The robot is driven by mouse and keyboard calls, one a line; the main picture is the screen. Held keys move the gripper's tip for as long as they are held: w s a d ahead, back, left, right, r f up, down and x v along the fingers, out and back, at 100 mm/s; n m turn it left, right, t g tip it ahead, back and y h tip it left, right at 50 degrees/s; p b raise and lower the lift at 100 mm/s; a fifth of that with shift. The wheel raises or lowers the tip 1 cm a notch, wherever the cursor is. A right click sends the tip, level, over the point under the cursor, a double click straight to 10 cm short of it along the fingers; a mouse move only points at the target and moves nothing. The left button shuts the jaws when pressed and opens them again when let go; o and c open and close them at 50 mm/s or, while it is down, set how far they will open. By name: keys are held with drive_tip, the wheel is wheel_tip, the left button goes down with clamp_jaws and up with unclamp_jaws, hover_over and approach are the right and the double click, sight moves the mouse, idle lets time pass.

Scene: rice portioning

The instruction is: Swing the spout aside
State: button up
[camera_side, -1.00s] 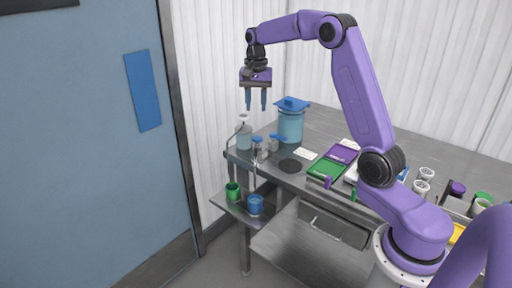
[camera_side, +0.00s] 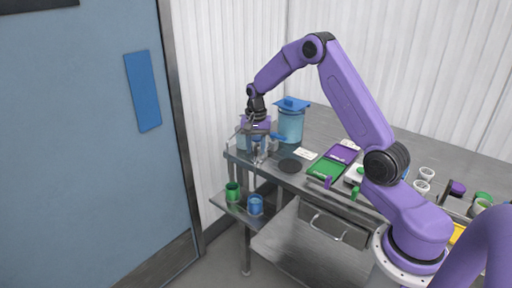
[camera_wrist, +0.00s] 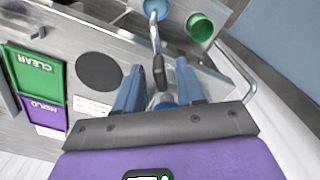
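The spout (camera_wrist: 152,35) is a thin metal tube with a dark sleeve (camera_wrist: 159,72) near its base. In the wrist view its far end reaches over the blue cup (camera_wrist: 158,8), beside the green cup (camera_wrist: 200,27). My gripper (camera_wrist: 160,66) has two blue fingers, apart, one on each side of the dark sleeve. I see gaps and cannot tell any contact. In the side view my gripper (camera_side: 257,149) is low at the table's left corner and hides much of the spout fitting. The blue cup (camera_side: 255,205) and green cup (camera_side: 232,191) stand on the lower shelf.
A lidded blue pot (camera_side: 290,124) stands close behind my gripper. A dark round disc (camera_side: 290,166), a white label (camera_side: 305,154), and the green CLEAR (camera_side: 325,170) and purple HOLD (camera_side: 343,152) panels lie to the right. A second bent metal tube (camera_wrist: 240,70) runs beside the fingers.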

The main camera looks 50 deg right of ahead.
drive_tip(key=shift+f, duration=0.2)
clamp_jaws()
drive_tip(key=shift+w+a+m, duration=0.1)
drive_tip(key=shift+w+m, duration=0.05)
drive_tip(key=shift+m, duration=0.15)
drive_tip(key=w+m, duration=0.6)
drive_tip(key=m, duration=0.7)
drive_tip(key=shift+w+r+m, duration=0.1)
drive_tip(key=shift+w+m, duration=0.05)
drive_tip(key=shift+m, duration=0.15)
idle(0.5)
